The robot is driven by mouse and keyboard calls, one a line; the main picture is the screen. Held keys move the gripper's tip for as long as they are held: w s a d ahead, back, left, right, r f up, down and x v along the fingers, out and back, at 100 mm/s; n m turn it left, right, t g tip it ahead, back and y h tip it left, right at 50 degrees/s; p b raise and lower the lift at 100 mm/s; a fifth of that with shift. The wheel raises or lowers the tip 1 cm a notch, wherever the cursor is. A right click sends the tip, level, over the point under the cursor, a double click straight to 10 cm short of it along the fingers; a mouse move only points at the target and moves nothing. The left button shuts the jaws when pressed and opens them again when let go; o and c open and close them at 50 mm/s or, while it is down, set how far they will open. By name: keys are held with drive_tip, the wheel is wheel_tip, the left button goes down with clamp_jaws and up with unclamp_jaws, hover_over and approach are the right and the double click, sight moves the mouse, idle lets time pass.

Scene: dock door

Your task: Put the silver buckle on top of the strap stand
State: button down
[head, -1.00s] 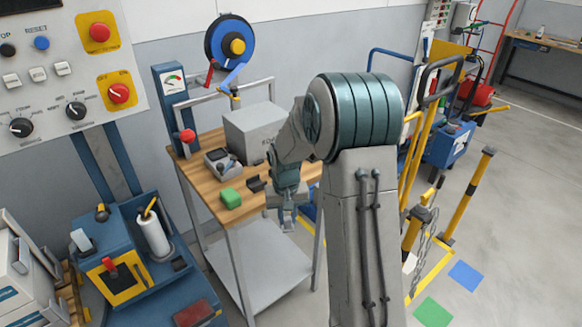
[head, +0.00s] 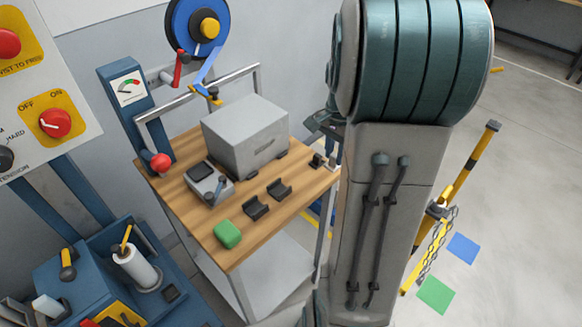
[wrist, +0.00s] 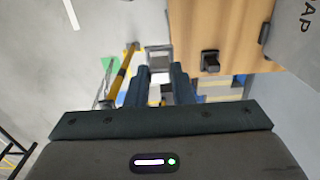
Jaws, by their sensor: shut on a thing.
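In the wrist view my gripper (wrist: 162,80) is shut on the silver buckle (wrist: 158,57), a grey squarish frame that shows just past the fingertips. The buckle is off the left edge of the wooden tabletop in that view. A small black stand (wrist: 210,62) sits on the wood to the right of the buckle, apart from it. In the head view my arm hides most of the gripper. Small dark stands (head: 257,207), (head: 279,190), (head: 317,161) stand in a row along the table's front edge. I cannot tell which is the strap stand.
The wooden table (head: 185,215) also bears a grey box (head: 246,137), a small grey device (head: 207,184) and a green block (head: 228,234). A blue post with a gauge (head: 130,92) and a metal rail stand behind. Yellow posts with a chain (head: 432,245) are at right.

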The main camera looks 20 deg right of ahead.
drive_tip(key=w+a+f, duration=0.1)
drive_tip(key=w+f, duration=0.1)
drive_tip(key=w+a+f+p, duration=0.1)
drive_tip(key=w+a, duration=0.1)
drive_tip(key=w, duration=0.1)
drive_tip(key=w+a+f, duration=0.2)
drive_tip(key=w, duration=0.1)
drive_tip(key=shift+a+f, duration=0.1)
drive_tip(key=shift+f, duration=0.2)
drive_tip(key=shift+f+p, duration=0.45)
drive_tip(key=shift+f, duration=1.65)
drive_tip(key=shift+f, duration=0.25)
drive_tip(key=c, duration=1.3)
unclamp_jaws()
drive_tip(key=shift+r, duration=0.1)
drive_tip(key=shift+o, duration=0.2)
